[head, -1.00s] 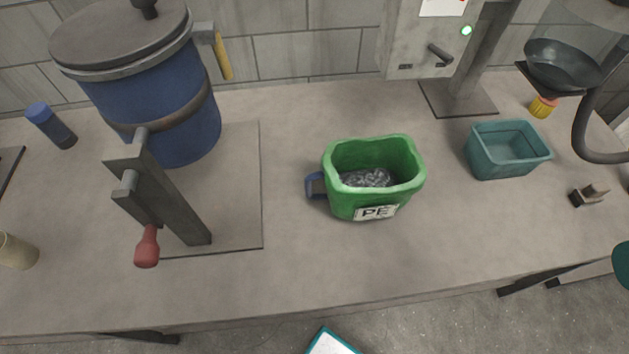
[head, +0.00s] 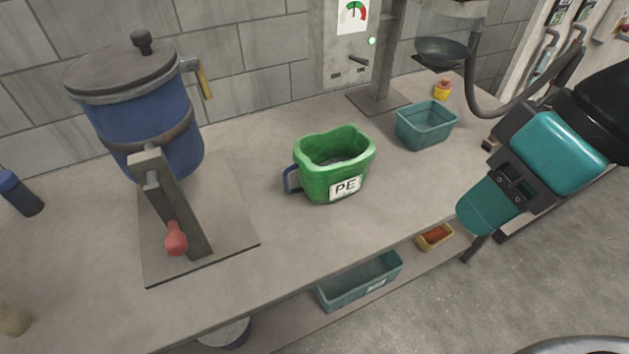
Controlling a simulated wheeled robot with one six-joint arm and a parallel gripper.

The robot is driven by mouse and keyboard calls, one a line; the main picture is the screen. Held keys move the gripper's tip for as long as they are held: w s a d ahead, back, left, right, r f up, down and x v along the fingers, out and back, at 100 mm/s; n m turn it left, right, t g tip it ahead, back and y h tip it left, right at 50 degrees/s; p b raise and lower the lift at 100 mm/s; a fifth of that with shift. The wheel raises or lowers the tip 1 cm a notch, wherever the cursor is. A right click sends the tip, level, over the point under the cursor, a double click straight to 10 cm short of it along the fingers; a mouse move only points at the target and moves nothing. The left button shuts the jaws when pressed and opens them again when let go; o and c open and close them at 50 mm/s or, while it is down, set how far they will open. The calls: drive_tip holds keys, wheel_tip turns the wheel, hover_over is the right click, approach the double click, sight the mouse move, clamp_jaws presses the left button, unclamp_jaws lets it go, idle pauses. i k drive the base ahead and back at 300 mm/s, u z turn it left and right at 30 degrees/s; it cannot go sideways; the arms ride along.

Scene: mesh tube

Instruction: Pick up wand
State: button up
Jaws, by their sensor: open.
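I cannot make out a wand for certain in the head view. A thick dark grey hose (head: 500,110) curves down beside the black pan at the upper right and runs up to the right towards my arm. Whether a wand is at its end I cannot tell. My teal and black arm (head: 560,150) reaches in from the right, over the right end of the bench.
A green PE tub (head: 345,187) stands mid-bench (head: 240,300), with a teal bin (head: 425,128) behind it. A blue lidded vessel (head: 145,125) and red-knobbed lever (head: 176,238) stand left. A lower shelf holds a long teal tray (head: 358,282). The bench front is clear.

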sight(564, 76)
drive_tip(key=u, duration=0.5)
drive_tip(key=i, duration=0.5)
drive_tip(key=k, duration=0.5)
drive_tip(key=z, duration=2.55)
drive_tip(key=k, duration=0.65)
drive_tip(key=u, duration=1.05)
drive_tip(key=i, duration=1)
drive_tip(key=z, duration=0.1)
